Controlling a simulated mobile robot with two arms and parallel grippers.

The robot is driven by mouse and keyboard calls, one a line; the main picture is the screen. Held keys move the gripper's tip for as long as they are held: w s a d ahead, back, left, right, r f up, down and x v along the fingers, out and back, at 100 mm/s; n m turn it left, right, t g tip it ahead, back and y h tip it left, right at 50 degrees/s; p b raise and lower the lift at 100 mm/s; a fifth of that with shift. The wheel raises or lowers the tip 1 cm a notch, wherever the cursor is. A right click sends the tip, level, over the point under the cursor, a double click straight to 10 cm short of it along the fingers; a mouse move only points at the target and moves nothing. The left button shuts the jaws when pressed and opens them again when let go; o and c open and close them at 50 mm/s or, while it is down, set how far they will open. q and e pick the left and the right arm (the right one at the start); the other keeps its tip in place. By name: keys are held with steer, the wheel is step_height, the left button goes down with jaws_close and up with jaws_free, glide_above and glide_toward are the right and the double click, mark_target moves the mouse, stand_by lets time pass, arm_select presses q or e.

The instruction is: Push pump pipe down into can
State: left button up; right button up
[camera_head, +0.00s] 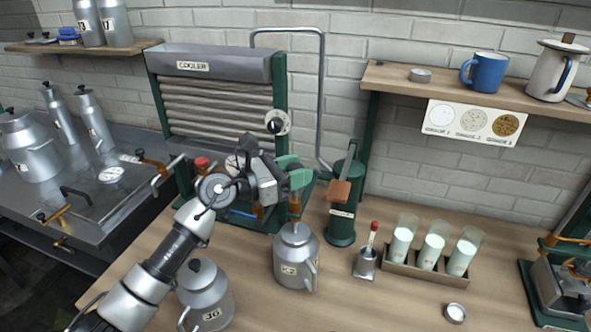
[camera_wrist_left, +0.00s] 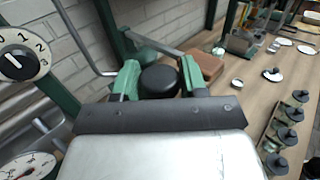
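My left gripper (camera_head: 297,174) is above a grey lidded can (camera_head: 294,262) on the wooden bench. In the left wrist view its green fingers (camera_wrist_left: 159,80) flank a black round cap (camera_wrist_left: 159,81), which fills the gap between them. A short copper-coloured pipe (camera_head: 295,206) shows below the fingers, above the can's top; its upper end is hidden by the gripper. I cannot tell whether cap and pipe are one piece. A green cylinder with a brown handle block (camera_head: 339,194) stands right of the gripper; the block also shows in the left wrist view (camera_wrist_left: 203,66). My right gripper is not in view.
Another can (camera_head: 205,292) stands at front left, near my left arm. The cooler (camera_head: 215,95) is behind the gripper. A rack of milk glasses (camera_head: 428,276) and a small metal holder (camera_head: 365,263) stand to the right. The front right of the bench is mostly clear.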

arm_select(q)
jaws_close()
steer(key=b, duration=0.5)
glide_above(294, 211)
steer(key=f, duration=0.5)
steer(key=shift+w+d+f, duration=0.15)
steer(key=shift+w, duration=0.15)
steer(key=shift+o, duration=0.7)
jaws_free()
steer(key=o, duration=0.3)
steer(key=shift+s, duration=0.1)
